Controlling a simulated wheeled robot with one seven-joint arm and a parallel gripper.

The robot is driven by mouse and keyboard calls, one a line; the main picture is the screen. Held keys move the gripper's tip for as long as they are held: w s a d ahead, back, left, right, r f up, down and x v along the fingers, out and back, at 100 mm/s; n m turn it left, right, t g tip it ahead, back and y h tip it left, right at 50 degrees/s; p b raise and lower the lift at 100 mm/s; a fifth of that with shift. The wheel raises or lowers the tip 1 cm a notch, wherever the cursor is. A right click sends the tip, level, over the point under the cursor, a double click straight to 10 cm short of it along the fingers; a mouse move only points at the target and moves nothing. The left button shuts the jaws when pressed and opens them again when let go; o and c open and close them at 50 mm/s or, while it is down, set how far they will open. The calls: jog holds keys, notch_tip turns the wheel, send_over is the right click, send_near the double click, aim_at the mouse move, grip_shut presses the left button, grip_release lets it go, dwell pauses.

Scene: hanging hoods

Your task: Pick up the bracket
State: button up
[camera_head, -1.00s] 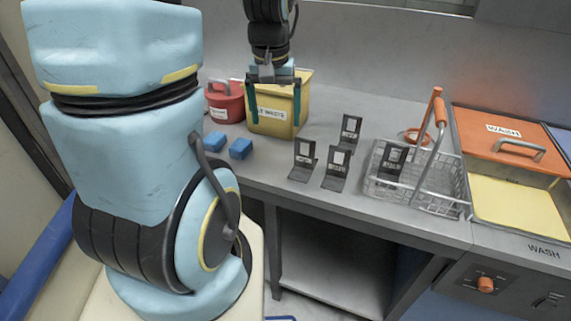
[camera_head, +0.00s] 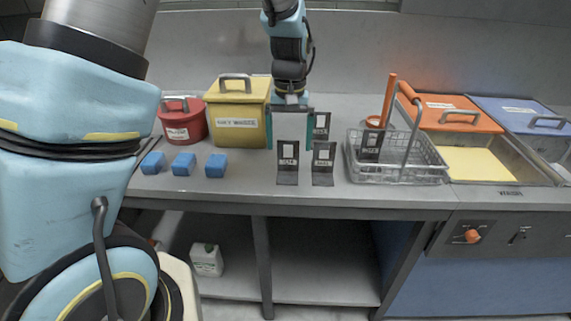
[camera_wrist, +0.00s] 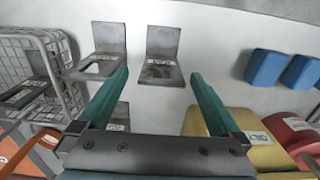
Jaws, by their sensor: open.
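Dark grey L-shaped brackets with pale labels stand on the counter: a front left one (camera_head: 288,164), a front right one (camera_head: 323,165) and a rear one (camera_head: 321,126). Another bracket (camera_head: 370,147) is in the wire basket. My gripper (camera_head: 289,146) has its teal fingers spread and empty, behind and above the front left bracket. In the wrist view, that bracket (camera_wrist: 161,52) lies between and beyond the fingertips (camera_wrist: 160,73), apart from them. The front right bracket (camera_wrist: 100,50) is to its left, and the rear one (camera_wrist: 121,113) is partly hidden by a finger.
The wire basket (camera_head: 400,172) with an orange handle stands to the right, before orange- and blue-lidded basins. A yellow bin (camera_head: 237,115), a red pot (camera_head: 182,120) and blue blocks (camera_head: 184,163) are to the left. Counter front is clear near the brackets.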

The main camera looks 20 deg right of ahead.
aim_at(288, 159)
jog(key=shift+w+a+f+p, duration=0.1)
jog(key=shift+f+p, duration=0.95)
jog(key=shift+f, duration=1.95)
grip_shut()
